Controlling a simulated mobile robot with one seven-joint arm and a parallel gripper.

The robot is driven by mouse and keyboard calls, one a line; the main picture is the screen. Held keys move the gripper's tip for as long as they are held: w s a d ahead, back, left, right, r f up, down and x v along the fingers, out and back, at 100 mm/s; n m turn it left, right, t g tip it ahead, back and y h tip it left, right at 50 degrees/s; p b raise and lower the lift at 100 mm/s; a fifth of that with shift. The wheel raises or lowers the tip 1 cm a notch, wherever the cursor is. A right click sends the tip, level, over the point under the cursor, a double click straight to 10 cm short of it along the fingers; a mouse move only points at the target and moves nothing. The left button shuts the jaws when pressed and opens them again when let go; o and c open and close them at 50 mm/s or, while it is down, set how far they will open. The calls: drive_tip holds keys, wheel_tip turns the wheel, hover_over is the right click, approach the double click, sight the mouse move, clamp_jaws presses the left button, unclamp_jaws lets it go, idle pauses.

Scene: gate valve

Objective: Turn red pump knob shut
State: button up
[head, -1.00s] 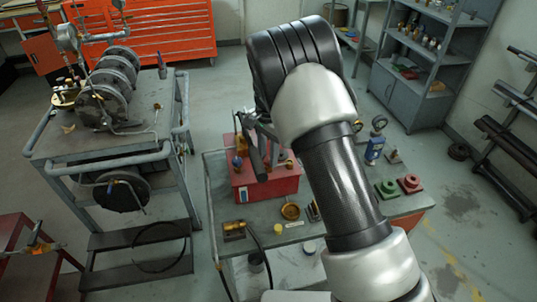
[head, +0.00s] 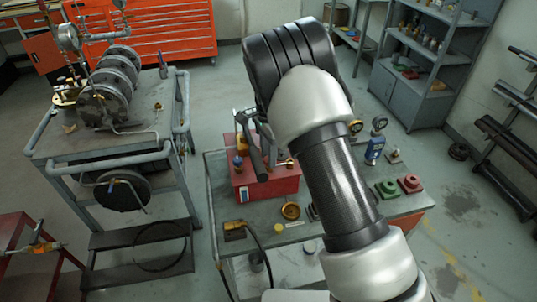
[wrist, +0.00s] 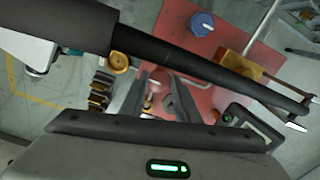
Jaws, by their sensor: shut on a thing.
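The red pump (head: 268,182) is a box on the grey bench, with a black lever (head: 253,155) above it. In the wrist view its red top (wrist: 225,68) lies beyond my fingers. The lever (wrist: 190,66) crosses that view. My gripper (wrist: 158,92) is at the pump's edge, its dark fingers closed around a small metallic knob (wrist: 151,98), mostly hidden between them. A blue cap (wrist: 201,23) and a brass block (wrist: 240,66) sit on the pump top, apart from the fingers.
The lever passes close to my fingers. A pump cart (head: 110,145) stands left.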

drive_tip(key=o, duration=1.1)
drive_tip(key=shift+c, duration=0.2)
wheel_tip(320, 180, up, 18)
drive_tip(key=shift+f, duration=0.25)
